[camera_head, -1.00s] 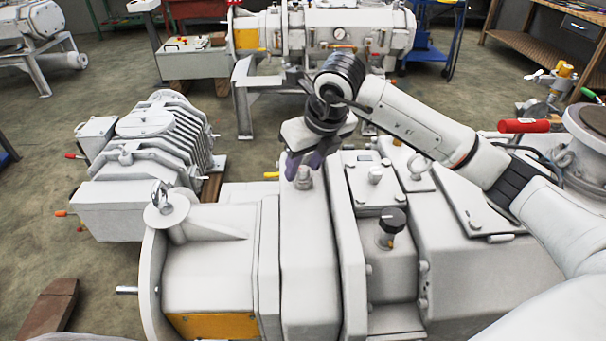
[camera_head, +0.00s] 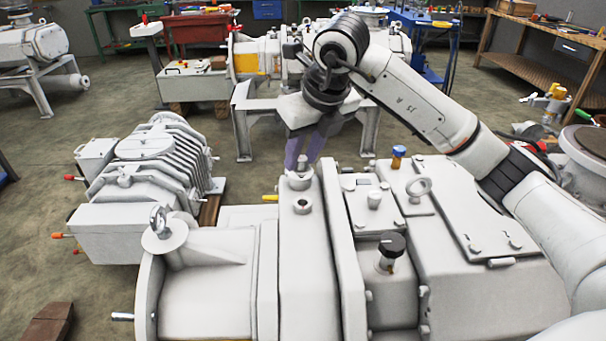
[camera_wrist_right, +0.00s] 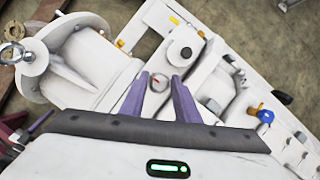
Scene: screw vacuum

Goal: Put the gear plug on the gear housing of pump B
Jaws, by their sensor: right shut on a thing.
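The gear plug (camera_head: 301,178) is a small grey metal piece at the tips of my right gripper (camera_head: 303,158). The wrist view shows it (camera_wrist_right: 160,82) between the two purple fingers of the right gripper (camera_wrist_right: 160,88), which is shut on it. The light grey gear housing (camera_head: 309,260) has an open, ringed hole (camera_head: 302,205) in its top. This dark hole also shows in the wrist view (camera_wrist_right: 187,53). The plug is apart from the hole, beyond it in the head view. My left gripper is not in view.
On the pump, a black knob (camera_head: 391,246), a lifting eye (camera_head: 418,189) and a blue-capped fitting (camera_head: 398,154) stand up right of the housing. Another lifting eye (camera_head: 159,220) is at left. A ribbed grey machine (camera_head: 150,180) stands on the floor at far left.

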